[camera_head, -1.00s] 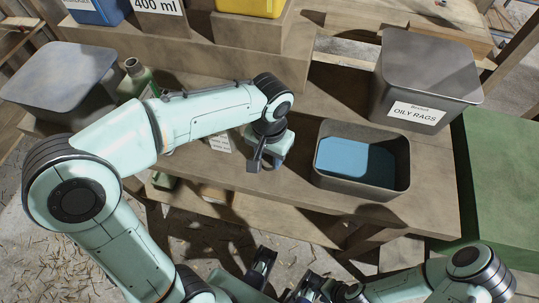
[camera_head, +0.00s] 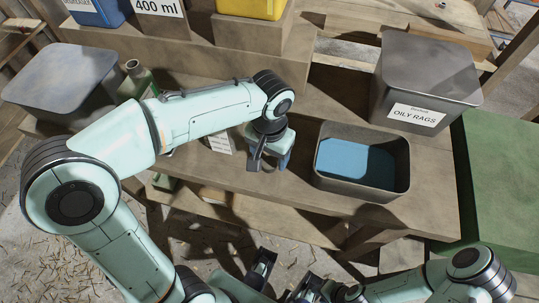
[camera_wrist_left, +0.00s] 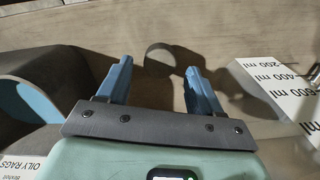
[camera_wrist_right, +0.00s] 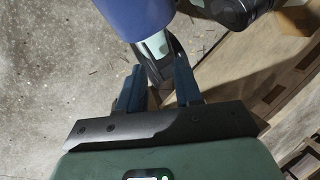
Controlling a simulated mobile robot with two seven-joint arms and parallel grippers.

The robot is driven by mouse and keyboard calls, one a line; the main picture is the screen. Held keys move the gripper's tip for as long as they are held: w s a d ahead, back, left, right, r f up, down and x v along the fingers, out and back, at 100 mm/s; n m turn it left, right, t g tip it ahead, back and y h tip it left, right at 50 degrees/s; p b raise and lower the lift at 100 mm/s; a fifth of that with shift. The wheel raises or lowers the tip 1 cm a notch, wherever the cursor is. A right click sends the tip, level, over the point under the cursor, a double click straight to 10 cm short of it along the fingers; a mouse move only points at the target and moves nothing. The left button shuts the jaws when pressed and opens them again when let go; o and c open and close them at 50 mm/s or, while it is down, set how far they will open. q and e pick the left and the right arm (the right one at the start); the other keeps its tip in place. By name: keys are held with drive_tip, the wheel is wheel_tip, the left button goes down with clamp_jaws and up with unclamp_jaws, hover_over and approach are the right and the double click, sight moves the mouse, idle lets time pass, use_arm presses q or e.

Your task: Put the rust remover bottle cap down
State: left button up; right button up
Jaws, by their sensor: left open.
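The cap (camera_wrist_left: 158,54) shows in the left wrist view as a small dark round piece over the wooden bench top, just beyond my left fingertips. Whether it touches the bench is hard to tell. My left gripper (camera_wrist_left: 158,67) is open, its blue fingers apart with bench visible between them.
A grey open bin with a blue inside (camera_head: 362,193) stands right of my left gripper. A lidded grey OILY RAGS bin (camera_head: 425,80) is behind it. A green surface (camera_head: 505,180) is far right.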

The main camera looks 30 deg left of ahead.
sight(270, 162)
use_arm(q)
wheel_tip(270, 162, up, 11)
drive_tip(key=p, duration=0.2)
drive_tip(key=shift+f, duration=0.15)
idle(0.4)
